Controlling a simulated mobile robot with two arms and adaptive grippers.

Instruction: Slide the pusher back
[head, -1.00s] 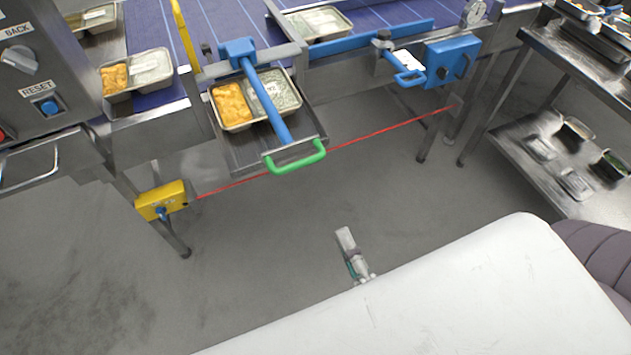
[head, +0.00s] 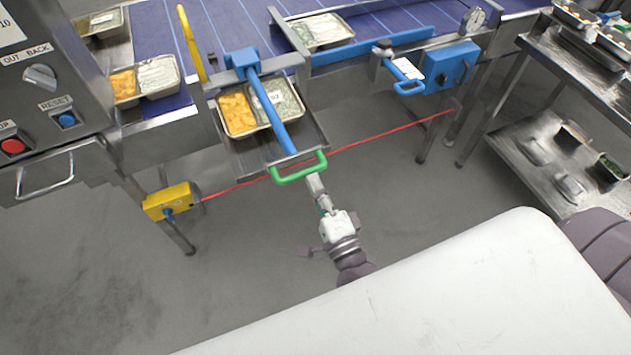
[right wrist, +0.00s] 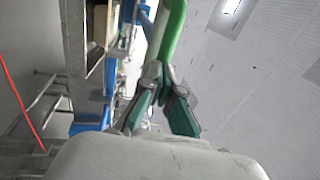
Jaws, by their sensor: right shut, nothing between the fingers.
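The pusher is a blue bar (head: 271,107) with a green U-shaped handle (head: 298,168) at its near end. It lies over a tray (head: 237,113) with orange food and a pale labelled part, on a metal shelf. My right gripper (head: 314,180) is just below the handle in the head view. In the right wrist view its fingertips (right wrist: 156,75) are closed together beside the green handle (right wrist: 172,32); I cannot tell if they touch it. Nothing shows between the fingers. My left gripper is not in view.
A blue belt (head: 220,25) runs behind, with another tray (head: 321,31) on it. A control panel (head: 45,90) stands at the left. A red line (head: 385,134) crosses below the shelf from a yellow box (head: 170,201). A metal rack (head: 535,150) stands at the right.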

